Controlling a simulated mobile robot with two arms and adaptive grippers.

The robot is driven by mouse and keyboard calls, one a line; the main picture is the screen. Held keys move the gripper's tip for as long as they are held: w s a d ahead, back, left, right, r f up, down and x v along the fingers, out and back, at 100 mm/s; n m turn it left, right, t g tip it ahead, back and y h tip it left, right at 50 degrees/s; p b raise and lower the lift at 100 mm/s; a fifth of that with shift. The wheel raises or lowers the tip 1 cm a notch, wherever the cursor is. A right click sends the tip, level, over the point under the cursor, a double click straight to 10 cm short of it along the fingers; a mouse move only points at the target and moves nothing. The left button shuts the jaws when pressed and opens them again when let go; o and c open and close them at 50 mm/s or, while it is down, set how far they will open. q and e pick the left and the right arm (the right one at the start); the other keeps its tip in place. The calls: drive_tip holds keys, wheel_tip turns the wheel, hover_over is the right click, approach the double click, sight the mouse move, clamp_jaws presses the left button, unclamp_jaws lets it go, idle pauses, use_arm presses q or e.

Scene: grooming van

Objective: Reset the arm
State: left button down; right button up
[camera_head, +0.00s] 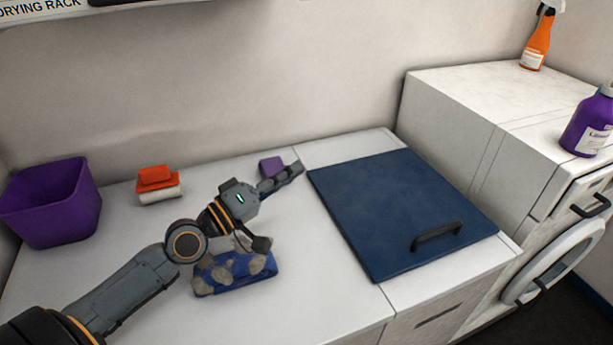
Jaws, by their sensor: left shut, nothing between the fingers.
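My left arm comes in from the lower left over the white counter (330,300). My left gripper (297,170) is shut and empty, pointing to the upper right. Its fingertips are near a small purple block (271,166) at the back of the counter, which the gripper partly covers. I cannot tell from this view whether they touch. A blue folded cloth with grey patches (236,283) lies under the arm, partly hidden by it. My right gripper is not in view.
A purple bin (52,205) and an orange-and-white brush-like item (158,184) stand at left. A blue panel with a black handle (385,205) lies at right. A higher white cabinet (480,110) holds an orange spray bottle (538,42) and a purple bottle (588,125).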

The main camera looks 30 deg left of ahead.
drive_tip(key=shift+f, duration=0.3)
